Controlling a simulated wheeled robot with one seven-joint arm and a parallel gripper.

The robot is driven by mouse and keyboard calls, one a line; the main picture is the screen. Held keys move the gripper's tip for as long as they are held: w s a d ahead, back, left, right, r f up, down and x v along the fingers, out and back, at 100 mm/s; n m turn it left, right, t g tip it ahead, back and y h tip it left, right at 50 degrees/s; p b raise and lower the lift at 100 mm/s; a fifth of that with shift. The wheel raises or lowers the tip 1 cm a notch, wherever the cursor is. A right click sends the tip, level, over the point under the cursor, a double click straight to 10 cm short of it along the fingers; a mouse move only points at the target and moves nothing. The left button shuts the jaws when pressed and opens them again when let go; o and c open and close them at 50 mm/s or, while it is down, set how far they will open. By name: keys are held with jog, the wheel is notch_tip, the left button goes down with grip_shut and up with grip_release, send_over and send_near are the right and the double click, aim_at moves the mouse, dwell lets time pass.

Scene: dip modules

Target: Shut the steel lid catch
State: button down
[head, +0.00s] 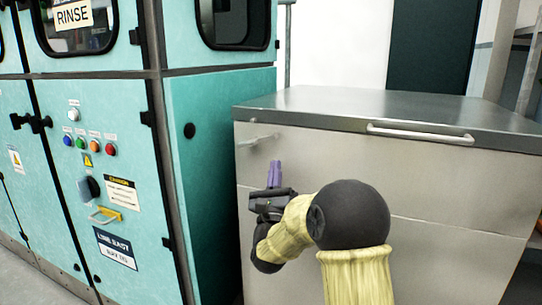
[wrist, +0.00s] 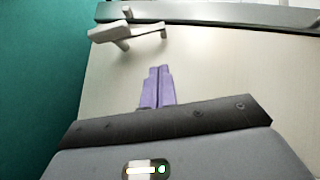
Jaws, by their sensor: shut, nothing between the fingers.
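The steel lid catch (head: 258,141) is a small lever handle on the front of the grey steel cabinet, near its upper left corner. In the wrist view the catch (wrist: 125,33) sits just under the lid's edge, its lever pointing roughly sideways. The steel lid (head: 330,104) lies flat on the cabinet. My gripper (head: 275,174) has purple fingers that are shut and empty. It is in front of the cabinet, below the catch and apart from it. The fingertips (wrist: 160,70) also show in the wrist view, below and a little right of the catch.
A long bar handle (head: 420,133) runs along the lid's front edge to the right. The teal machine (head: 215,170) with buttons and labels stands close on the left, its side wall beside the cabinet. The cabinet front (head: 470,180) right of my arm is bare.

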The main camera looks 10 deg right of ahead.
aim_at(257, 141)
jog(key=r, duration=0.1)
jog(key=w+r, duration=0.1)
jog(key=r+b, duration=0.1)
jog(key=shift+w+a+r, duration=0.2)
jog(key=shift+a+r, duration=0.05)
jog(key=shift+r, duration=0.05)
jog(key=shift+s+a+r, duration=0.1)
jog(key=shift+a+r, duration=0.1)
jog(key=shift+r, duration=0.25)
jog(key=shift+d, duration=0.15)
jog(key=shift+r+n+y, duration=0.1)
jog(key=shift+n+y, duration=0.4)
